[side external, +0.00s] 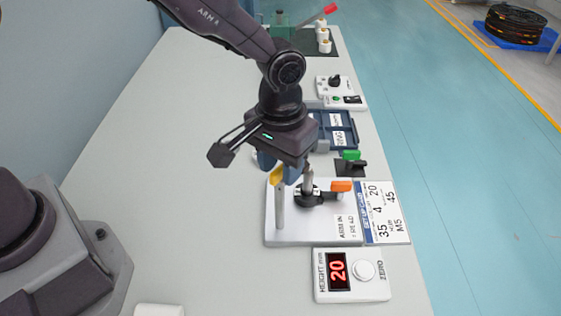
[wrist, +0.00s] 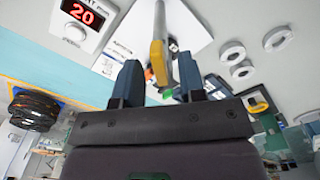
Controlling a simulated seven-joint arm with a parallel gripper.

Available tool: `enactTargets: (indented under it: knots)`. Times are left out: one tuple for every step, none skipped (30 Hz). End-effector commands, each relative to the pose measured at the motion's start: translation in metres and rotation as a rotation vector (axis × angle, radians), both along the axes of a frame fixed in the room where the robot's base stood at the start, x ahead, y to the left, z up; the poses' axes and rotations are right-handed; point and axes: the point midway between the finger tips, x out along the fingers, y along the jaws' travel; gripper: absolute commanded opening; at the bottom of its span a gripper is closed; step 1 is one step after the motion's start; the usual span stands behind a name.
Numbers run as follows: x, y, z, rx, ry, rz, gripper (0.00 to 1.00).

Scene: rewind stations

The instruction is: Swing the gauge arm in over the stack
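The gauge stand is a white base plate (side external: 272,238) with a grey post (side external: 280,208). A yellow gauge arm (side external: 277,176) is at the top of the post, partly hidden by my gripper in the side view. My gripper (side external: 284,174) points down over it. In the wrist view the yellow arm (wrist: 158,58) lies between the two blue fingers of my gripper (wrist: 160,62), with gaps seen on both sides. To the right of the post, a black round piece on the plate (side external: 308,198) has a grey spindle and an orange lever (side external: 341,186). I cannot make out a stack there.
A height display (side external: 338,270) reads 20, beside a white zero button (side external: 364,271). A printed card (side external: 385,212) lies right of the plate. Blue trays (side external: 335,130) and a switch box (side external: 341,92) stand behind. White rings (wrist: 278,38) lie on the table.

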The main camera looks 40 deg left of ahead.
Motion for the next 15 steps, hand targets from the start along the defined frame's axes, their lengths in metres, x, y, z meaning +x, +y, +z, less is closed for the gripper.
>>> enactTargets:
  knots:
    - [0.000, 0.000, 0.000, 0.001, 0.000, -0.001, 0.37]
    - [0.000, 0.000, -0.001, 0.001, 0.001, -0.001, 0.37]
    - [0.000, 0.000, -0.001, 0.001, 0.001, -0.001, 0.37]
    - [0.000, 0.000, 0.000, 0.001, 0.001, -0.001, 0.37]
    - [0.000, 0.000, 0.000, 0.001, 0.000, -0.002, 0.37]
    - [0.000, 0.000, 0.002, 0.000, 0.000, -0.002, 0.37]
    - [0.000, 0.000, 0.005, 0.000, -0.001, -0.002, 0.37]
    - [0.000, 0.000, 0.007, -0.001, -0.002, -0.002, 0.37]
    - [0.000, 0.000, 0.012, -0.001, -0.002, -0.002, 0.37]
    - [0.000, 0.000, 0.017, -0.002, -0.002, -0.002, 0.37]
    - [0.001, 0.000, 0.023, -0.002, -0.004, -0.001, 0.37]
    - [0.000, 0.000, 0.031, -0.003, -0.003, -0.001, 0.37]
    - [0.001, 0.000, 0.038, -0.003, -0.006, -0.001, 0.37]
    - [0.001, -0.001, 0.045, -0.003, -0.006, -0.001, 0.37]
    - [0.001, 0.000, 0.054, -0.003, -0.006, -0.001, 0.37]
